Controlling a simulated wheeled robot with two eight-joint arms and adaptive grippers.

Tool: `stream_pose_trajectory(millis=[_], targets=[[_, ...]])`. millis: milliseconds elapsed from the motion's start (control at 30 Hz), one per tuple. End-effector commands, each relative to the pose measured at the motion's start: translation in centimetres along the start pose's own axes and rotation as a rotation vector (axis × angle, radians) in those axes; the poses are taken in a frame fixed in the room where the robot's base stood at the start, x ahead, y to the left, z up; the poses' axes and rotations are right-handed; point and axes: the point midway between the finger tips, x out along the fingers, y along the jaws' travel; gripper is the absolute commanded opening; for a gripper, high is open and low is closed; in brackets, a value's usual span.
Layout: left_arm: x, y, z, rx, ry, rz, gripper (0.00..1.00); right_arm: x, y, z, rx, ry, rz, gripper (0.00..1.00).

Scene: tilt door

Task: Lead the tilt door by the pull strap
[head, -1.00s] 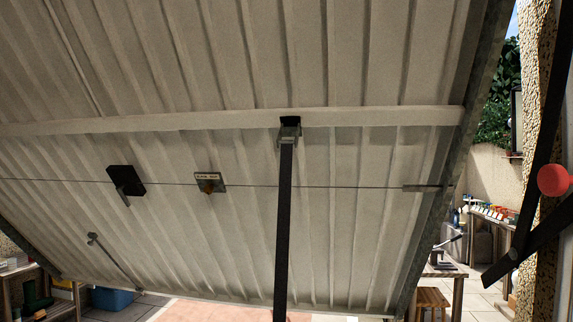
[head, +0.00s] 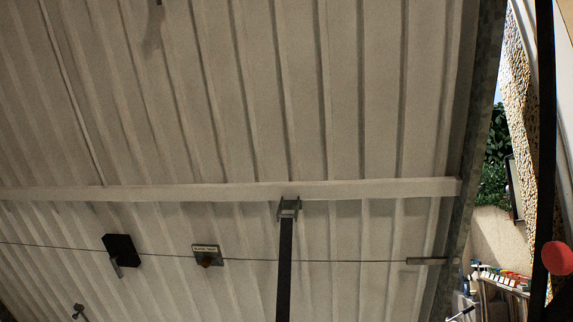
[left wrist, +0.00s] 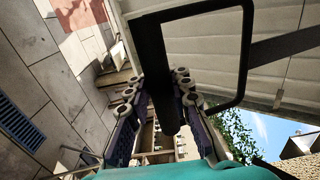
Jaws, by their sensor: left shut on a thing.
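The tilt door (head: 360,110) is a ribbed pale metal panel that fills most of the head view, seen from its inner side and leaning. The dark pull strap (head: 284,270) hangs from a bracket (head: 289,208) on the door's crossbar and runs out of the bottom of the head view. In the left wrist view the strap (left wrist: 290,45) runs from the pale door (left wrist: 210,35) to a black loop with a round grip (left wrist: 165,90). My left gripper (left wrist: 160,105) is shut on this grip, its fingers on either side. The head view shows neither gripper.
A black latch box (head: 120,250) and a small labelled plate (head: 207,255) sit on the door along a thin cable. At right are a stone-faced post (head: 525,130), a red ball (head: 557,258) and a bench with small items (head: 505,280). The wrist view shows a paved floor (left wrist: 50,75).

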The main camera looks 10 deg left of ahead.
Motion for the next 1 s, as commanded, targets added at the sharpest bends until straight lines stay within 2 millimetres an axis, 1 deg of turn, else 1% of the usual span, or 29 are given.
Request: stream_pose_trajectory(millis=[167,1000], targets=[[0.8,0.1,0.0,0.000,0.000,0.000,0.00,0.0,0.0,0.0,0.000,0.000,0.000,0.52],[7.8,0.9,0.0,0.001,0.000,0.000,0.00,0.0,0.0,0.0,0.000,0.000,0.000,0.52]])
